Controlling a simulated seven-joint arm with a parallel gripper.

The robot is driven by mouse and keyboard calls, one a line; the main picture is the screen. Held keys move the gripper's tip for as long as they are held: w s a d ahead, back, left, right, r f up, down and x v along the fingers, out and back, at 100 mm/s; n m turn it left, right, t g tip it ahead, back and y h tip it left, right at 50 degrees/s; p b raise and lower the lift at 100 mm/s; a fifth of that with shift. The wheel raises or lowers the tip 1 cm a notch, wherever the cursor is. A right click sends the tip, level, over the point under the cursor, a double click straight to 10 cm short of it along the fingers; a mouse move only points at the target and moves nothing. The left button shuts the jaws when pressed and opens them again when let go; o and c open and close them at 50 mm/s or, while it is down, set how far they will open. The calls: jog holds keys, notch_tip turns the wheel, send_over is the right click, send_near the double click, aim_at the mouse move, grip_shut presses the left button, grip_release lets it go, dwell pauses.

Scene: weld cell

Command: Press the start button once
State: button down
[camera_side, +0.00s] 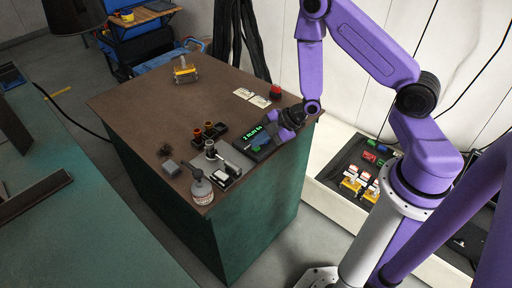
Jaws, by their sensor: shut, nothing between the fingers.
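A dark control box (266,151) with a lit green display (252,137) sits near the right edge of the brown cabinet top. A small green round spot that looks like the start button (256,148) shows on its face, below the display. My gripper (272,130) is shut and empty. It is at the right end of the box, close beside or over it, and hides part of that end. I cannot tell whether the fingertips touch the box.
A red knob (275,92) and white cards (252,97) lie behind my gripper. A clamp fixture (222,165), a labelled bottle (201,188) and a holder with orange-topped items (209,133) stand left of the box. A yellow-based item (185,70) is at the back. The cabinet top's middle left is clear.

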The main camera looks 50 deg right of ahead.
aim_at(259, 149)
jog(key=shift+r, duration=0.6)
jog(key=shift+r, duration=2.5)
jog(key=shift+s+a+r, duration=0.15)
jog(key=shift+a+r, duration=0.1)
jog(key=s+r+m+g+h, duration=0.1)
jog(key=s+r+g+h, duration=0.1)
jog(key=s+r, duration=0.3)
jog(key=s+a+r+m+g+h, duration=0.1)
jog(key=s+r, duration=0.4)
jog(key=s, duration=0.7)
jog(key=s+a+r+m+g+h, duration=0.1)
jog(key=s+r+m+g+h, duration=0.1)
jog(key=s+r, duration=0.3)
jog(key=s+g, duration=0.1)
jog(key=s, duration=0.3)
jog(key=shift+s+a+r+m+g+h, duration=0.15)
jog(key=shift+s+r+m+g+h, duration=0.15)
jog(key=shift+m+h, duration=0.1)
